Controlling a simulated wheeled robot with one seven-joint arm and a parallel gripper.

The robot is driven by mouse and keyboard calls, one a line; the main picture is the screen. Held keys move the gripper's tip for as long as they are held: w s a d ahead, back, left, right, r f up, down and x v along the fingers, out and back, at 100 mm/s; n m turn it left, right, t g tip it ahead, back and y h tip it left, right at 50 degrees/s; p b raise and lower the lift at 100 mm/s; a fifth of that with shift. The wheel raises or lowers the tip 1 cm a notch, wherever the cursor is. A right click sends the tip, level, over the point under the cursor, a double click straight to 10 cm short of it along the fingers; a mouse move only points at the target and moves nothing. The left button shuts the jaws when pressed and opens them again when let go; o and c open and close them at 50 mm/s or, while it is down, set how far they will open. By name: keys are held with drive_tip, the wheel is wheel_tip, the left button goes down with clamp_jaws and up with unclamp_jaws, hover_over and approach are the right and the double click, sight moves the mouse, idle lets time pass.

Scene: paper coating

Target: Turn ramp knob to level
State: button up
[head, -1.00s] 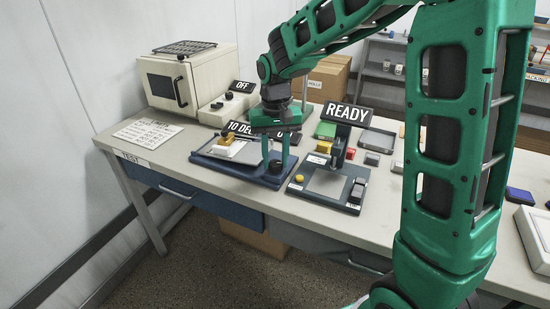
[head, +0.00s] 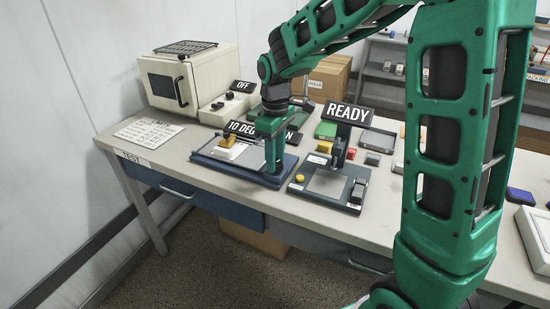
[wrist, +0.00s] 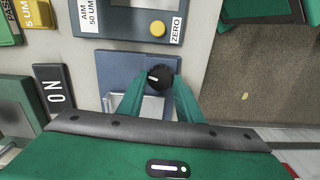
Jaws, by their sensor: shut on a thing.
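The black ramp knob (wrist: 160,77) sits on the blue-grey coater base (wrist: 108,66) in the wrist view. A short white mark on the knob points left in that view. My gripper (wrist: 158,84) is shut on the knob, with one green finger on each side. In the head view my gripper (head: 273,170) reaches down to the front right part of the coater (head: 204,154), and the knob is hidden there.
Right of the coater stands a gauge (head: 328,184) with a READY sign (head: 349,114) and a yellow button (head: 299,178). An oven (head: 187,83) with an OFF sign stands at the back left. The table's front edge is close to the coater.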

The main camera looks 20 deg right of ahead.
drive_tip(key=shift+w+n, duration=0.1)
drive_tip(key=shift+n, duration=1.2)
drive_tip(key=shift+d, duration=0.1)
drive_tip(key=o, duration=1)
drive_tip(key=shift+o, duration=0.2)
wheel_tip(320, 180, up, 11)
drive_tip(key=shift+f, duration=0.15)
